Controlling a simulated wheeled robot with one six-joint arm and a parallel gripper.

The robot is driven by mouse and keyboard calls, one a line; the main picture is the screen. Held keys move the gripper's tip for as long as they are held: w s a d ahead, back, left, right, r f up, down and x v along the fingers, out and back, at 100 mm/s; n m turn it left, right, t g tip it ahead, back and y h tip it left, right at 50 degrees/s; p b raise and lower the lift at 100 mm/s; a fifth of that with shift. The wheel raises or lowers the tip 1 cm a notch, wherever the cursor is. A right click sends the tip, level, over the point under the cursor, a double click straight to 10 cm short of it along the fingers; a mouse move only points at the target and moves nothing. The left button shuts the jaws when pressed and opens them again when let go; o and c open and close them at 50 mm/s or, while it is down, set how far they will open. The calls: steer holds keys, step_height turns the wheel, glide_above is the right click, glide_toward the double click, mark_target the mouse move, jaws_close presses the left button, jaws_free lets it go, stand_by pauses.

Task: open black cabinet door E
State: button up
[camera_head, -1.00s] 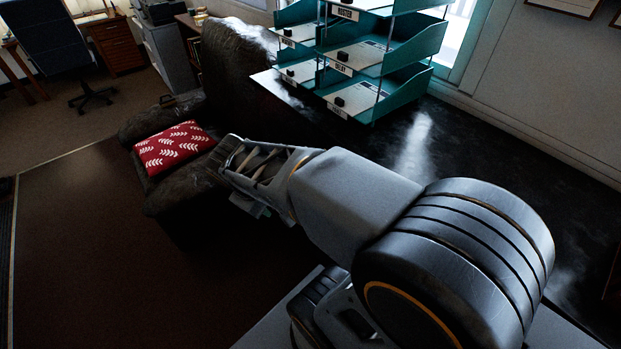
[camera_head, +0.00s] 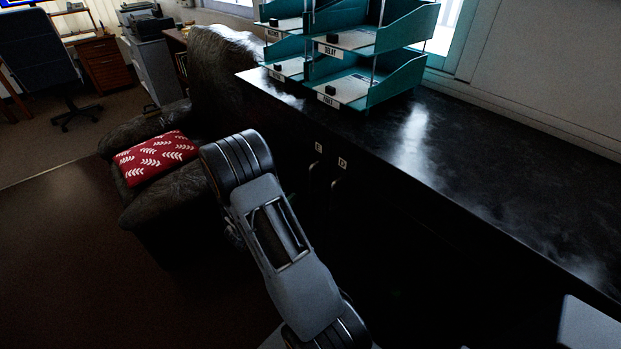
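The black cabinet (camera_head: 470,180) runs along the right wall, its front in deep shadow. A small white label E (camera_head: 318,147) is on its front below the top edge, left of a label D (camera_head: 342,163). A dark vertical handle (camera_head: 313,176) shows faintly under label E, and another handle (camera_head: 335,190) is under D. Door E looks shut, though its outline is lost in the dark. My arm stands left of the labels and in front of the cabinet. My gripper's fingers do not show; the arm's upper links hide what is beyond them.
A dark leather armchair (camera_head: 165,205) with a red patterned cushion (camera_head: 155,157) stands left of the cabinet, close to my arm. Teal letter trays (camera_head: 400,75) stand on the cabinet top. Open brown floor (camera_head: 60,250) lies to the left. A desk chair (camera_head: 40,60) is far back.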

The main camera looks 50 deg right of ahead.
mark_target(310, 176)
steer(key=d, duration=0.8)
steer(key=w+d+p, duration=0.1)
steer(key=d, duration=0.3)
steer(key=shift+d, duration=0.15)
jaws_close()
